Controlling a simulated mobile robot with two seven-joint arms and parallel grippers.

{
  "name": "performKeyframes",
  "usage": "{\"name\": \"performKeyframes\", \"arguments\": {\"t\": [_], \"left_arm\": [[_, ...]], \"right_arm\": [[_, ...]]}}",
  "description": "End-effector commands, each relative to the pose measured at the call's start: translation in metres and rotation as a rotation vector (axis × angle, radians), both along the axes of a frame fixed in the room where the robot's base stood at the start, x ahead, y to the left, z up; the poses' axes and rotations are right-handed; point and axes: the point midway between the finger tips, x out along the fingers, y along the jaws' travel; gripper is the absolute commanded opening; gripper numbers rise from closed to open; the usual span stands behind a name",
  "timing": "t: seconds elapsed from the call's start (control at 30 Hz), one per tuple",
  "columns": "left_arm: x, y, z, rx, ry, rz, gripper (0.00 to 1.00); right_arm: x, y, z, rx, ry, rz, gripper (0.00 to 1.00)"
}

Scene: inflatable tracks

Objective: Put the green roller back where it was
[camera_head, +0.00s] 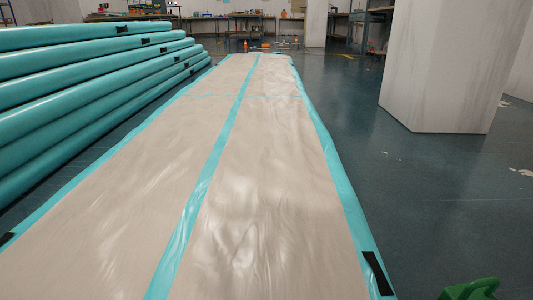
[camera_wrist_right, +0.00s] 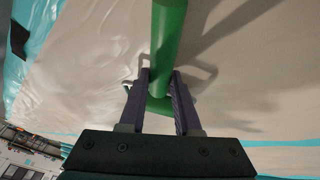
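The green roller (camera_wrist_right: 168,40) shows in the right wrist view as a smooth green bar running down from the top edge between my fingers. My right gripper (camera_wrist_right: 160,82) has its two dark fingers on either side of the bar, closed against it. A further green part shows below, between the fingers. In the head view a green piece (camera_head: 472,290) pokes in at the bottom right corner, beside the track; it looks like part of the roller, most of it cut off. My left gripper is in neither view.
A long beige inflatable track (camera_head: 280,190) with teal edges stretches ahead. Rolled or stacked teal tracks (camera_head: 80,85) lie at the left. A large pale pillar (camera_head: 445,70) stands at the right. Dark floor (camera_head: 430,200) is open between track and pillar. Workbenches line the back.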

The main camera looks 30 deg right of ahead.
Motion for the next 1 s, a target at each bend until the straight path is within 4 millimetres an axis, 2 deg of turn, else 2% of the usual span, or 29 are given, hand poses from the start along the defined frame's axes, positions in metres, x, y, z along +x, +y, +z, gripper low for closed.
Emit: {"name": "performKeyframes", "arguments": {"t": [0.03, 0.3, 0.63, 0.77, 1.0], "left_arm": [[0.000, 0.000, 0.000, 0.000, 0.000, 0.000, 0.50], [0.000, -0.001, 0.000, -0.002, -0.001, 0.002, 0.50], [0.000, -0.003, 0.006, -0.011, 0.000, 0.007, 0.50], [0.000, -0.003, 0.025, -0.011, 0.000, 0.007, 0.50], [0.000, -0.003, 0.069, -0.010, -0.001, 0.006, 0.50]], "right_arm": [[0.000, 0.000, 0.000, 0.000, -0.001, 0.000, 0.36], [0.000, 0.000, 0.000, 0.000, 0.000, 0.000, 0.66], [-0.002, 0.000, 0.006, 0.001, 0.001, 0.000, 0.67], [-0.009, 0.002, 0.024, 0.002, 0.004, 0.000, 0.67], [-0.026, 0.005, 0.066, 0.003, 0.003, -0.001, 0.67]]}}
